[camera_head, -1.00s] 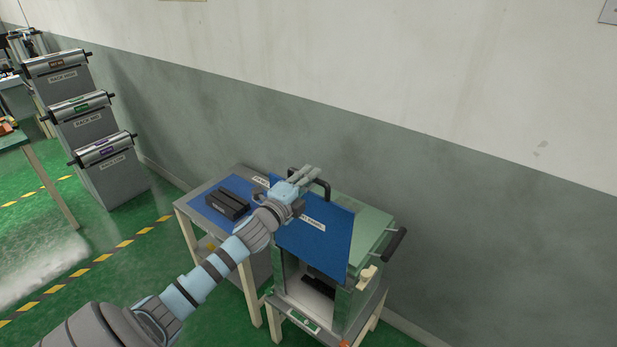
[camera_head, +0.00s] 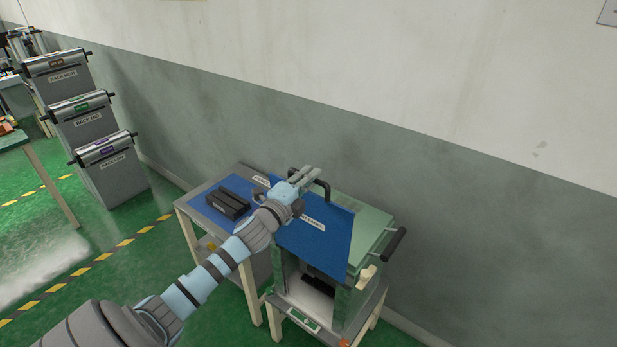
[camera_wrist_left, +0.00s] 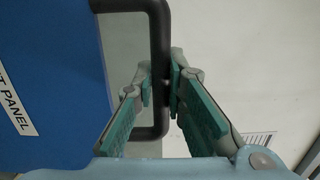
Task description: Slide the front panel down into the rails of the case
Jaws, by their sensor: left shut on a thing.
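The blue front panel (camera_head: 318,240) is upright, with a white label strip and a black handle (camera_head: 322,188) at its top edge. My left gripper (camera_head: 306,175) is shut on that handle; the left wrist view shows the black bar (camera_wrist_left: 158,60) between the two fingers (camera_wrist_left: 162,92). The panel hangs at the front of the green case (camera_head: 372,228), covering the upper part of its opening. The lower opening shows under the panel's bottom edge. I cannot tell whether the panel's edges are in the rails. My right gripper is not in view.
A side table with a blue mat (camera_head: 207,208) stands left of the case, holding a black block (camera_head: 228,203). The case has a black side handle (camera_head: 395,243) and a cream knob (camera_head: 367,272). The wall is close behind. Grey racks (camera_head: 115,180) stand far left.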

